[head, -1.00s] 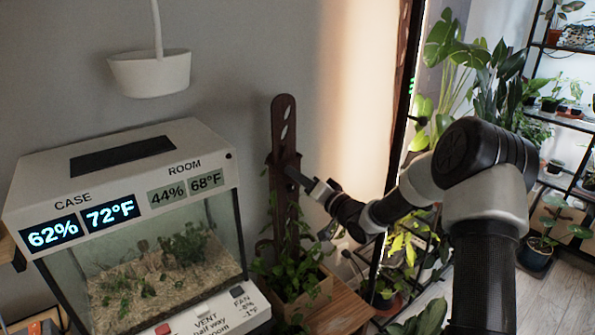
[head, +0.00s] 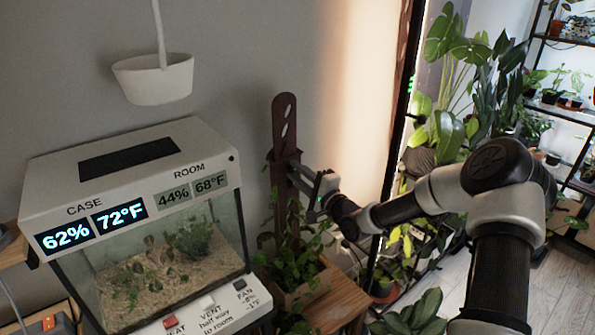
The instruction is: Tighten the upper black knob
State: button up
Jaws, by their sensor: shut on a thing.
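The dark brown slotted wooden stake (head: 284,125) stands upright in a planter box with a leafy vine, right of the terrarium. My gripper (head: 297,172) reaches in from the right to the upper part of the stake, just below its slotted top. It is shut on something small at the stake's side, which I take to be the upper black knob. The knob itself is hidden by the fingers and too small to make out. No lower knob can be made out among the leaves.
The planter box (head: 308,294) stands on a wooden stand. A glass terrarium (head: 165,262) with lit displays is to the left. A white hanging pot (head: 153,80) is above it. Several plants and a shelf (head: 570,125) fill the right side.

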jog(key=m, duration=0.4)
jog(key=shift+m, duration=0.4)
jog(key=shift+m+h, duration=0.4)
jog(key=shift+m, duration=1.2)
jog(key=o, duration=1.1)
jog(key=shift+c, duration=0.2)
jog(key=v, duration=1.7)
jog(key=shift+s, duration=0.2)
